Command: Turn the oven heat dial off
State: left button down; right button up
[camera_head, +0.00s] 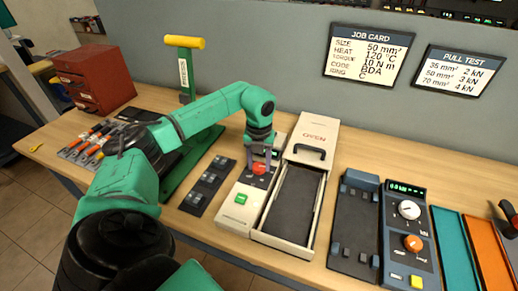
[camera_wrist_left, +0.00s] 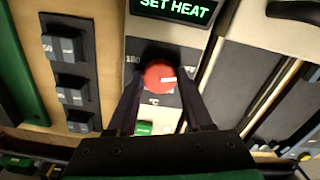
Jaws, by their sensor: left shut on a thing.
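The oven is a cream unit with a long open tray (camera_head: 293,206) and a lid marked OPEN (camera_head: 315,135). Its red heat dial (camera_head: 259,169) is on the narrow panel left of the tray. In the left wrist view the red dial (camera_wrist_left: 160,76) has a white mark pointing right, below a display (camera_wrist_left: 176,9) reading SET HEAT. My left gripper (camera_head: 260,158) is shut on the dial, with a finger on each side of it in the wrist view (camera_wrist_left: 160,98). A green button (camera_head: 241,199) is on the same panel, nearer the front. My right gripper is not in view.
Dark blocks in a holder (camera_head: 208,185) lie left of the oven. A dark unit with white and orange knobs (camera_head: 411,230) stands right. A green press with a yellow handle (camera_head: 184,43) and a red drawer box (camera_head: 92,78) stand behind and left.

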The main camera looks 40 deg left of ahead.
aim_at(260, 166)
pick_arm(q)
jog(key=shift+c, duration=1.5)
grip_release()
notch_tip(260, 166, up, 15)
jog(key=shift+f, duration=0.15)
